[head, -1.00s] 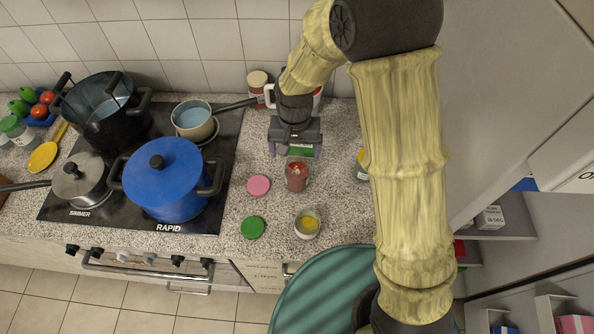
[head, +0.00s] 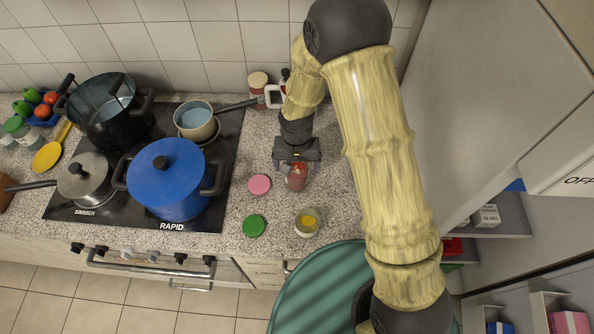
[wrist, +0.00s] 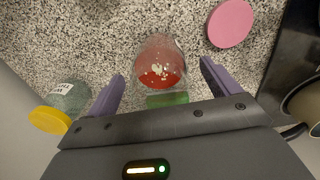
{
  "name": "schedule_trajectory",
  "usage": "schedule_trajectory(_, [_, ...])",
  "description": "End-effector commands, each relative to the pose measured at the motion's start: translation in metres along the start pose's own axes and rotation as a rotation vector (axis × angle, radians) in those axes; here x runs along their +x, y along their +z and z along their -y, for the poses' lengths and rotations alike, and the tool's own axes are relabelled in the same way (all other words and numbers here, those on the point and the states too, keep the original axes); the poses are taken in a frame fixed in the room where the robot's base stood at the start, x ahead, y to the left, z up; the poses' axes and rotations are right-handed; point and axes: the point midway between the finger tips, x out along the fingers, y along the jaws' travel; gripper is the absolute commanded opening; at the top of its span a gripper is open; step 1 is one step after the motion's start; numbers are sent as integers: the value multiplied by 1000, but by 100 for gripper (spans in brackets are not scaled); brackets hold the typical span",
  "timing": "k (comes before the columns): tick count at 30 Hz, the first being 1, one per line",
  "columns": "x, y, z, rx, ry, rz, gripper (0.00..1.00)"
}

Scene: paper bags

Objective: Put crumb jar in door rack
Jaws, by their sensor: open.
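My gripper (head: 297,167) is open above the counter, its fingers on either side of an open glass jar with red contents and pale bits (head: 297,181). In the wrist view this jar (wrist: 160,62) lies between the fingertips, apart from both. A jar with a yellow lid (wrist: 52,120) and a white label stands beyond one finger in the wrist view; my arm hides it in the head view. I cannot read which jar is the crumb jar. Rack-like compartments (head: 545,310) holding boxes show at the lower right; I cannot tell for sure that they are the door rack.
A blue pot (head: 168,185) and other pans stand on the hob. A teal round surface (head: 300,300) is in front.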

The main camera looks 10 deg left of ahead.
Motion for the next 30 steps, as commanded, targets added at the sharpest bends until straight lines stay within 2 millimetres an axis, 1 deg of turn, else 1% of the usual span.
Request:
schedule_trajectory(6, [23,0,-1,0,1,2,88])
schedule_trajectory(9, [29,0,-1,0,0,0,88])
schedule_trajectory(25, [30,0,-1,0,-1,-1,88])
schedule_trajectory(26, [30,0,-1,0,-1,-1,86])
schedule_trajectory(30, [30,0,-1,0,0,-1,59])
